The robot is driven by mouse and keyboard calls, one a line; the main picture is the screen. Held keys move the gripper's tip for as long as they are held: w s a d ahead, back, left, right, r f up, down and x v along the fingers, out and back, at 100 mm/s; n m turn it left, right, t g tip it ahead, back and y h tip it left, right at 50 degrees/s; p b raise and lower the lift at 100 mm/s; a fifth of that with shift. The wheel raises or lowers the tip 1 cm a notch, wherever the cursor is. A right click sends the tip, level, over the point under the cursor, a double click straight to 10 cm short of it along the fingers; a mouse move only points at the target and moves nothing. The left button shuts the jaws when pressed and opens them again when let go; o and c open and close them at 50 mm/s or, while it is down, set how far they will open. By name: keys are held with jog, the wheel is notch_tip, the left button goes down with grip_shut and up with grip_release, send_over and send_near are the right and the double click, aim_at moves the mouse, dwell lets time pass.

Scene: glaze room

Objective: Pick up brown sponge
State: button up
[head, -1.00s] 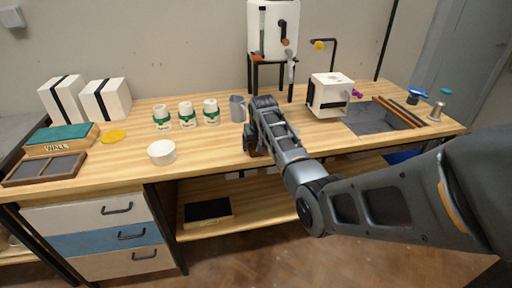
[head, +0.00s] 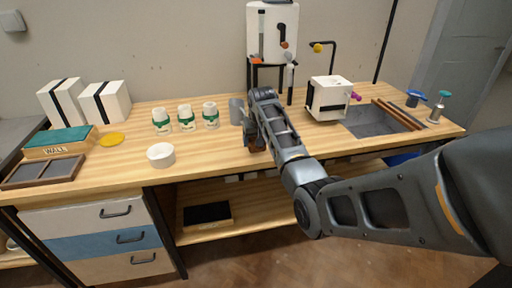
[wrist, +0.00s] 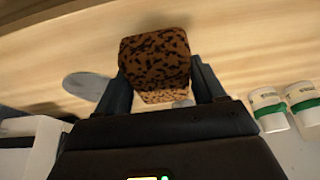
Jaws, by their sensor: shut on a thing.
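The brown sponge (wrist: 155,58), dark-speckled and block-shaped, is between the two fingers of my gripper (wrist: 158,90) in the wrist view. The fingers press on its left and right sides, so my gripper is shut on it. In the head view my gripper (head: 252,138) is over the wooden bench, just right of the grey metal cup (head: 236,111). My arm hides most of the sponge there. I cannot tell how far the sponge is above the bench top.
Several white jars with green labels (head: 186,118) stand left of my gripper, with a white round pot (head: 161,155) in front. A white tank (head: 272,32) stands behind.

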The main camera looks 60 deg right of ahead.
jog(key=s+d+r+b, duration=0.1)
jog(key=s+d+r, duration=0.4)
jog(key=s, duration=0.5)
notch_tip(320, 180, up, 3)
jog(key=shift+d+f, duration=0.2)
jog(key=shift+d, duration=0.15)
jog(key=shift+s, duration=0.1)
